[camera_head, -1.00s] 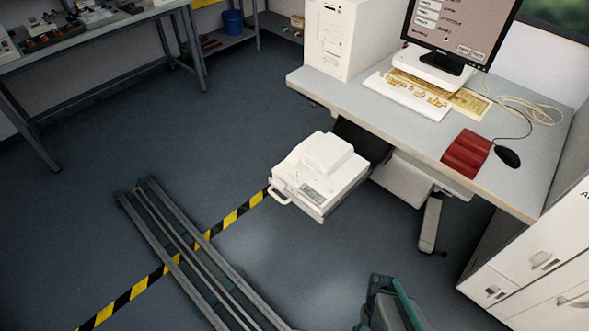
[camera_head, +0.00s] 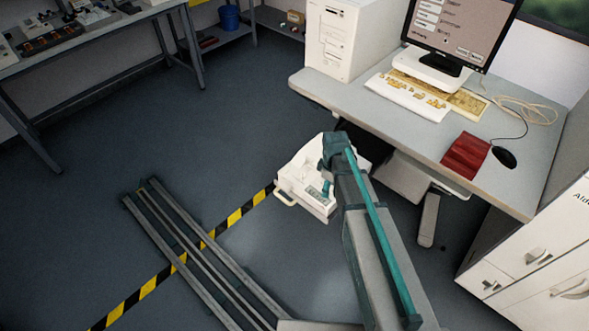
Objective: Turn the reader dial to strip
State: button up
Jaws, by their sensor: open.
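A white boxy machine (camera_head: 290,180), which may be the reader, stands low beside the desk in the camera_head view. It has a front handle and a small dark panel on top. My arm reaches over its right part from below and hides much of its top. My gripper (camera_head: 326,189) shows only as a small dark teal piece over the machine, near the panel. Its jaws are open, with nothing visible in them. I cannot tell whether it touches the machine. I cannot make out the dial or its setting.
The grey desk (camera_head: 440,155) to the right bears a computer tower (camera_head: 335,40), a monitor (camera_head: 462,25), a keyboard (camera_head: 408,97), a red pad (camera_head: 465,157) and a mouse (camera_head: 504,157). White drawers (camera_head: 520,255) stand at lower right.

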aim_at(303, 173)
jog(key=w+a+r+n, duration=0.6)
jog(key=w+a+n, duration=0.4)
jog(key=f+p, duration=0.1)
jog(key=f, duration=0.2)
jog(key=f+p, duration=0.1)
jog(key=f, duration=0.6)
jog(key=shift+s+f+p, duration=0.25)
jog(key=shift+f+p, duration=0.1)
jog(key=shift+p, duration=0.05)
jog(key=shift+c, duration=0.4)
grip_shut()
